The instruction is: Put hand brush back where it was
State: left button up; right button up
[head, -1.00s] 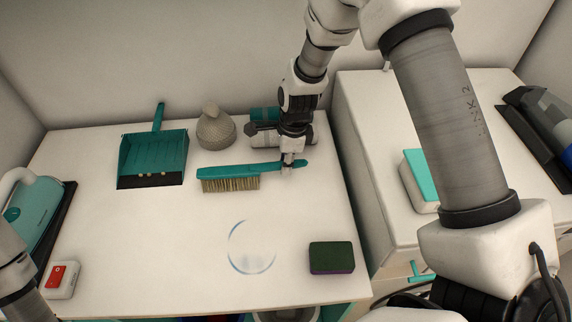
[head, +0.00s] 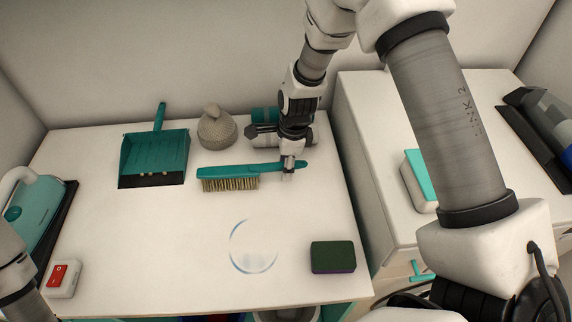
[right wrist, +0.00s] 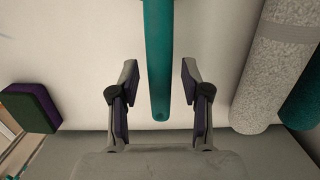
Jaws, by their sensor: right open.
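The hand brush (head: 229,177) has a teal handle and pale bristles. It lies on the white table, its bristle end to the left and its handle to the right. My right gripper (head: 288,174) is at the handle's right end. In the right wrist view my right gripper (right wrist: 157,95) is open, with one finger on each side of the teal handle (right wrist: 158,60) and a gap on both sides. My left gripper is not in view; only part of my left arm shows at the lower left edge.
A teal dustpan (head: 154,155) with small pale bits lies left of the brush.

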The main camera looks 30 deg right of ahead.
notch_tip(320, 180, up, 13)
jog(key=d+b, duration=0.1)
jog(key=b, duration=0.1)
jog(key=shift+s+d+f, duration=0.15)
jog(key=shift+s, duration=0.05)
jog(key=shift+s+f, duration=0.1)
